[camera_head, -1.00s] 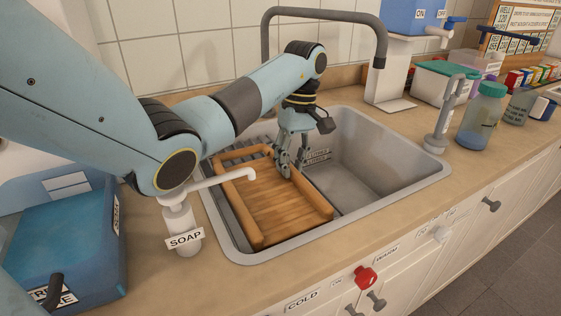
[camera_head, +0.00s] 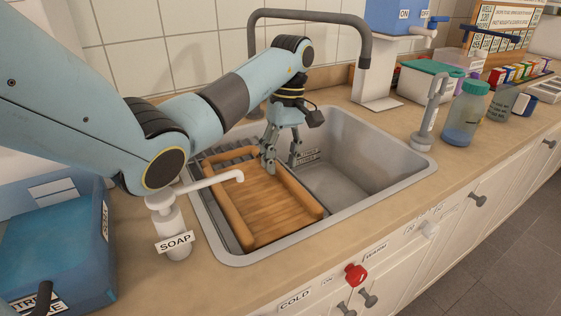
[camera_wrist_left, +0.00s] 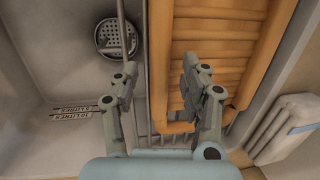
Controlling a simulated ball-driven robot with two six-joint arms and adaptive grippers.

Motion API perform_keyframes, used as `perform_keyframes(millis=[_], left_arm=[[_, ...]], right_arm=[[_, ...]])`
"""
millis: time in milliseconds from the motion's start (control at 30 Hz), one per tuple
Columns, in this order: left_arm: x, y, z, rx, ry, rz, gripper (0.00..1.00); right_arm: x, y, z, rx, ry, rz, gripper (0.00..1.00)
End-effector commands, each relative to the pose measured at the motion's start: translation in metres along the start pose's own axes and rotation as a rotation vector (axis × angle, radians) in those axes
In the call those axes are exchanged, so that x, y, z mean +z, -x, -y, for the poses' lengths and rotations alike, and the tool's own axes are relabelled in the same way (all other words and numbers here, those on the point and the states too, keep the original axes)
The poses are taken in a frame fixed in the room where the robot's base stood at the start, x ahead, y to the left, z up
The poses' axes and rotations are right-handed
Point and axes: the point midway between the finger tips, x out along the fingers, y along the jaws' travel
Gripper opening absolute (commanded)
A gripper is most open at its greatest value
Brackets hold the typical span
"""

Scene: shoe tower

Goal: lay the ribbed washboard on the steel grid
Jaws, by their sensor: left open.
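The ribbed washboard (camera_head: 268,205), orange-brown wood with raised side rails, lies in the left part of the sink on the steel grid (camera_head: 233,154). Grid bars show beyond its far end and along its left side. My left gripper (camera_head: 281,161) is open at the board's far right corner. In the left wrist view, the washboard (camera_wrist_left: 210,75) has one rail between the spread fingers of the gripper (camera_wrist_left: 160,72), with gaps visible beside the rail. Whether a fingertip touches the wood is unclear. The right gripper is not in view.
The sink's right part (camera_head: 345,190) is empty, with a drain (camera_wrist_left: 116,38) in the wrist view. A faucet (camera_head: 362,45) arches behind.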

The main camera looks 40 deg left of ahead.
Motion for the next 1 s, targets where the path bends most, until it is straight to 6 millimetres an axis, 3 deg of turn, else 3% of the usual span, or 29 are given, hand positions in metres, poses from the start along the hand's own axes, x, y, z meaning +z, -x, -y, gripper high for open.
perform_keyframes(millis=[67, 500, 633, 1000], left_arm=[[0.0, 0.015, 0.0, 0.003, 0.0, -0.002, 0.45], [0.001, 0.101, 0.001, 0.001, 0.0, 0.0, 0.45], [0.0, 0.109, 0.001, 0.0, 0.0, 0.0, 0.45], [0.0, 0.108, 0.0, -0.001, 0.0, 0.001, 0.45]], right_arm=[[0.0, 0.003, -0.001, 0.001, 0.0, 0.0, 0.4], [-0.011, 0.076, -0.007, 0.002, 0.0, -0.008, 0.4], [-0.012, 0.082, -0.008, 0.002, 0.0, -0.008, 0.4], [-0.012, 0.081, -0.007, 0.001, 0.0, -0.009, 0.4]])
